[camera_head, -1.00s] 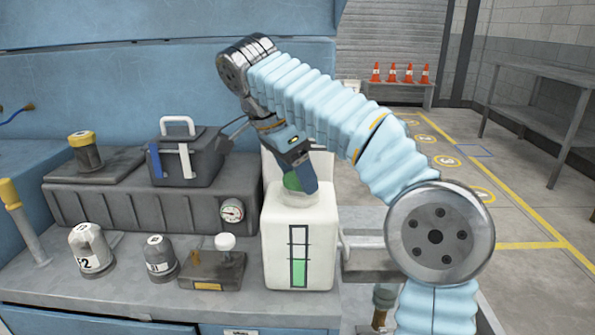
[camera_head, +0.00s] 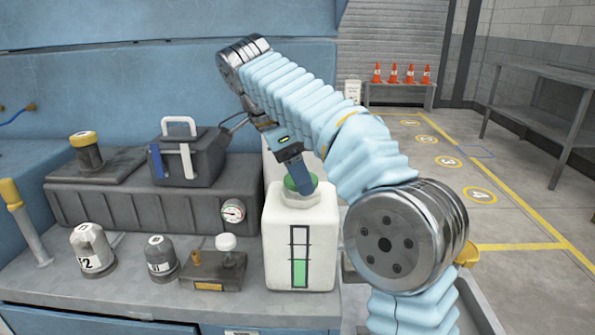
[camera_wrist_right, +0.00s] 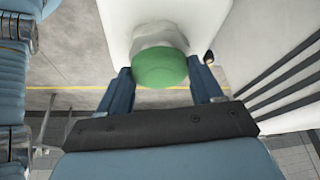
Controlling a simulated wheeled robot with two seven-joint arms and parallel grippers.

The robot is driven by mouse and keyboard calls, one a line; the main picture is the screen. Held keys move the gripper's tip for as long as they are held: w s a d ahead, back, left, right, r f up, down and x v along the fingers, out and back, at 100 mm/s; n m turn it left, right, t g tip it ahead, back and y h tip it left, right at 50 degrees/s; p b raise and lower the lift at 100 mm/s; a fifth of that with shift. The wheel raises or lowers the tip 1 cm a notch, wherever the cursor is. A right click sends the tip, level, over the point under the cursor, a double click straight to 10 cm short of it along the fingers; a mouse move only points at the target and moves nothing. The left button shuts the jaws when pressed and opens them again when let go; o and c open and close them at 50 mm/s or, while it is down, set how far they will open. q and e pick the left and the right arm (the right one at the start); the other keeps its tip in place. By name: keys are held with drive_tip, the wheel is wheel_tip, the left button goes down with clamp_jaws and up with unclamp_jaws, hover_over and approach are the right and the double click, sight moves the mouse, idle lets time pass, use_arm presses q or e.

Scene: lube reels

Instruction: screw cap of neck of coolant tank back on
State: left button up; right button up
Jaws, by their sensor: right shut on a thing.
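The white coolant tank (camera_head: 275,245) stands on the bench, with a level window on its front showing green fluid low down. The green cap (camera_head: 290,184) sits at the top of its neck (camera_head: 298,200). My right gripper (camera_head: 299,182) reaches down from above and is shut on the cap. In the right wrist view the green cap (camera_wrist_right: 160,68) lies between the two blue fingers, over the pale neck (camera_wrist_right: 158,35). Whether the threads are engaged cannot be seen. My left gripper is not in view.
The floor at right (camera_head: 520,220) is clear.

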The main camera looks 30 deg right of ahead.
drive_tip(key=o, duration=1.2)
drive_tip(key=shift+o, duration=0.4)
drive_tip(key=shift+a, duration=0.1)
